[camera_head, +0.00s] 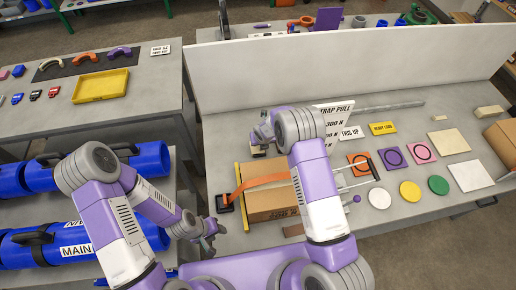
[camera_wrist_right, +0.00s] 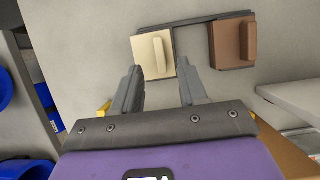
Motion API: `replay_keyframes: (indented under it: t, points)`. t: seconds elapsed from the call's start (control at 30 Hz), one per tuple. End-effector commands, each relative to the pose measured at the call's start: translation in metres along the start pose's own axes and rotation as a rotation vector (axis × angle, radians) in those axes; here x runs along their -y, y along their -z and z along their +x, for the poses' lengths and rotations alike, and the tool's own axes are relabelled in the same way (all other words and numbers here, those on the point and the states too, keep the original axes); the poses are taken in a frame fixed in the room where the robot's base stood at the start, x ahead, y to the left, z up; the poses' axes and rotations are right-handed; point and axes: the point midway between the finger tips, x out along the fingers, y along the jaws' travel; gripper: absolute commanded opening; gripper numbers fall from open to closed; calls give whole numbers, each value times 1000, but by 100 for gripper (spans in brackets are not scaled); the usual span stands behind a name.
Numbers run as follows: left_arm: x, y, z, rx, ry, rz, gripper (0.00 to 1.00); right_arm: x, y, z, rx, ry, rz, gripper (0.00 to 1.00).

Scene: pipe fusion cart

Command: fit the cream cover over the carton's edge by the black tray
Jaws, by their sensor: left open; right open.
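The cream cover (camera_wrist_right: 146,58) is a flat block with a raised grip bar. In the right wrist view it sits at the left end of the black tray (camera_wrist_right: 236,15), with a brown cover (camera_wrist_right: 222,48) at the right end. My right gripper (camera_wrist_right: 161,76) is open and empty, its fingertips just short of the cream cover. In the head view my right arm hides most of the tray. The carton (camera_head: 272,203) stands on the grey table with an orange strap (camera_head: 262,182) over it. My left gripper (camera_head: 212,236) is open and empty, left of the carton's near side.
A white panel (camera_head: 350,68) stands behind the work area. Right of the carton lie coloured square plates and discs, including a yellow disc (camera_head: 410,191). Another carton (camera_head: 502,142) stands at the right edge. Blue pipes (camera_head: 110,170) fill the rack at left.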

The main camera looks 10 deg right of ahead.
Motion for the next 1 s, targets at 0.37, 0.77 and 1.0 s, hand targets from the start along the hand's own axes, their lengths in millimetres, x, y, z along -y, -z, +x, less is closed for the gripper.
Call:
replay_keyframes:
  t: [0.37, 0.77, 1.0]
  points:
    - [7, 1, 19, -1, 0, 1, 43, 0, 0, 32, 0, 0, 0, 43]
    - [6, 1, 18, -1, 0, 1, 43, 0, 0, 31, 0, 0, -1, 3]
    - [7, 1, 19, -1, 0, 1, 43, 0, 0, 31, 0, 0, -1, 0]
